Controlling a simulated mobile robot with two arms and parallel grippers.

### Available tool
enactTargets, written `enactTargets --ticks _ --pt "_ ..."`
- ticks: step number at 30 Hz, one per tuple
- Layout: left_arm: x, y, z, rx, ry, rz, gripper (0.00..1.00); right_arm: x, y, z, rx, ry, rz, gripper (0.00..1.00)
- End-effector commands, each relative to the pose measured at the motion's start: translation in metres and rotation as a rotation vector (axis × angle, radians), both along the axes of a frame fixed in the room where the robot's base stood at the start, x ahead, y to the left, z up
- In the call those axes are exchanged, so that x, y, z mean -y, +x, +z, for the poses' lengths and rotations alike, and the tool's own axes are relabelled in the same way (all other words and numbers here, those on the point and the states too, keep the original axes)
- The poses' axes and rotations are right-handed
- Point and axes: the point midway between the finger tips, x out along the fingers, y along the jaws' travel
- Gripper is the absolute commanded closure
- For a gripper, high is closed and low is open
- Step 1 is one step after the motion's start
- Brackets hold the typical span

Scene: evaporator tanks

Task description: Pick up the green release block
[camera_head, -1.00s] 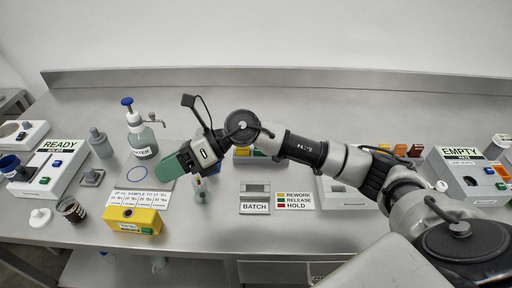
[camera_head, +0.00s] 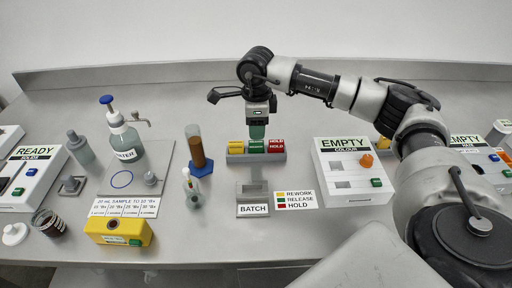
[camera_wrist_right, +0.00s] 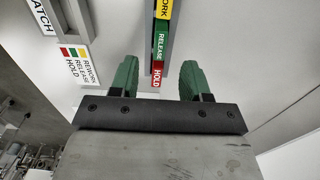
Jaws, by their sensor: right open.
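The green release block (camera_head: 256,147) sits in a grey rack (camera_head: 236,158) between the yellow rework block (camera_head: 235,147) and the red hold block (camera_head: 276,146). My right gripper (camera_head: 257,136), with green fingers, points down right over the rack and partly hides the green block. In the right wrist view the gripper (camera_wrist_right: 158,64) is open and empty. Its fingers stand on either side of the block row, where the green block (camera_wrist_right: 160,40) shows between the yellow (camera_wrist_right: 164,8) and red (camera_wrist_right: 157,74) blocks. My left gripper is not in view.
A BATCH stand (camera_head: 252,196) and a colour legend card (camera_head: 295,199) are in front of the rack. A brown-filled tube (camera_head: 195,146) stands to its left. The EMPTY colour box (camera_head: 352,180) is to its right. The bench behind the rack is clear.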

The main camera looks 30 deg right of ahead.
Motion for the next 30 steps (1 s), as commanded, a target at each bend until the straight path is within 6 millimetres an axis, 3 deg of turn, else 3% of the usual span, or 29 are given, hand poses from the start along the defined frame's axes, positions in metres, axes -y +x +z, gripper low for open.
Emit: enactTargets --ticks 5,13,22,30 --pt "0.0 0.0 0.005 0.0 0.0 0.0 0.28 0.0 0.0 -0.013 -0.003 0.001 0.001 0.53" --pt "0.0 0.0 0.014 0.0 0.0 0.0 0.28 0.0 0.0 -0.051 -0.002 0.001 0.0 0.53" --pt "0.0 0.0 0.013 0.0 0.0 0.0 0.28 0.0 0.0 -0.058 0.001 0.002 0.001 0.53" --pt "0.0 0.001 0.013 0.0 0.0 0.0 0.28 0.0 0.0 -0.057 0.0 0.002 0.001 0.95"
